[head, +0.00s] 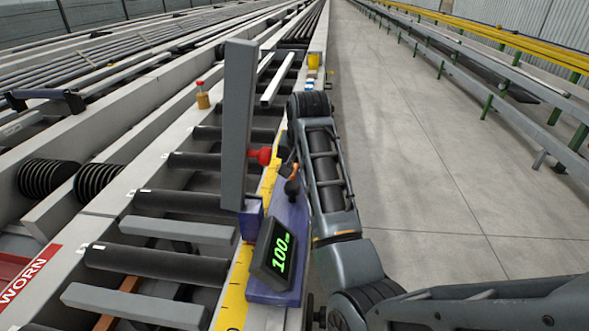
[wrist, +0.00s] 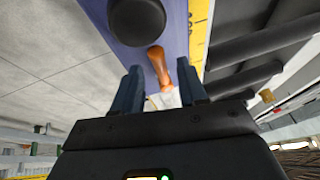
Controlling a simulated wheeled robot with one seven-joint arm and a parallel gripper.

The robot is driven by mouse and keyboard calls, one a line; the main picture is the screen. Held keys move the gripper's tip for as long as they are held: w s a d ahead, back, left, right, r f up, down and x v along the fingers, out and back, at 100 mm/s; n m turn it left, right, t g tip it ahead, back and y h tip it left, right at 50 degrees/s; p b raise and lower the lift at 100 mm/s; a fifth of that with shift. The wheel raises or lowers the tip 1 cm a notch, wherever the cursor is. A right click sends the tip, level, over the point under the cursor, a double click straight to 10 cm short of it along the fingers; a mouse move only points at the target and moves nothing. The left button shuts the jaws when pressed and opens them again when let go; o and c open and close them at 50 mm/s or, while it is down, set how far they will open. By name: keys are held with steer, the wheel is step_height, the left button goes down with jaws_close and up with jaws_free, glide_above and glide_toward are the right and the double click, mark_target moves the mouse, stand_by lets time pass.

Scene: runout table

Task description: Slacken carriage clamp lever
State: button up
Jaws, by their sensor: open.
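In the wrist view the orange lever (wrist: 157,62) lies close ahead, around and between the fingertips, with the black knob (wrist: 137,20) beyond. My gripper (wrist: 163,68) is open. Whether it touches the lever I cannot tell. In the head view my arm hides most of the gripper.
Dark rollers (head: 160,261) and grey bars fill the table left of the carriage. A red WORN sign (head: 24,277) is at lower left. Open floor lies to the right.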

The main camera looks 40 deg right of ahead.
steer(key=shift+w+d+f, duration=0.15)
steer(key=shift+w+f, duration=0.05)
steer(key=shift+f, duration=0.4)
jaws_close()
stand_by(0.3)
